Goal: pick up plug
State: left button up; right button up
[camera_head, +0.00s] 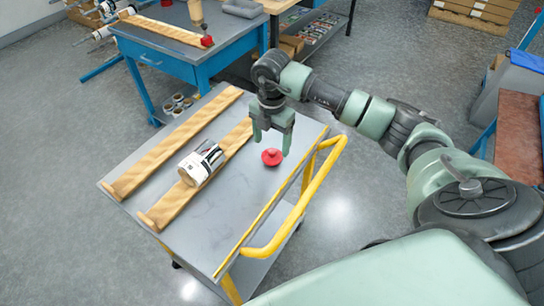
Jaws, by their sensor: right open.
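The plug (272,157) is a small red round piece with a raised knob. It lies on the bare grey top of the cart (225,225), to the right of the wooden rails. My right gripper (270,148) comes in from the right and points down, with its two green fingers apart and nothing between them. In the picture the fingertips appear just above and around the plug, and I cannot tell the exact height gap. My left gripper is not in view.
Two wooden rails (178,137) lie along the cart top. A white roll (201,164) rests on the nearer rail. A yellow handle (300,205) runs along the cart's right side. A blue workbench (175,77) stands behind, with another red plug (207,41).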

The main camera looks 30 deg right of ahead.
aim_at(272, 151)
jog(key=f, duration=0.2)
jog(key=f+p, duration=0.1)
jog(key=f, duration=0.2)
jog(key=shift+w+d+f, duration=0.1)
jog(key=shift+w+d, duration=0.05)
jog(key=shift+d, duration=0.05)
jog(key=c, duration=1.2)
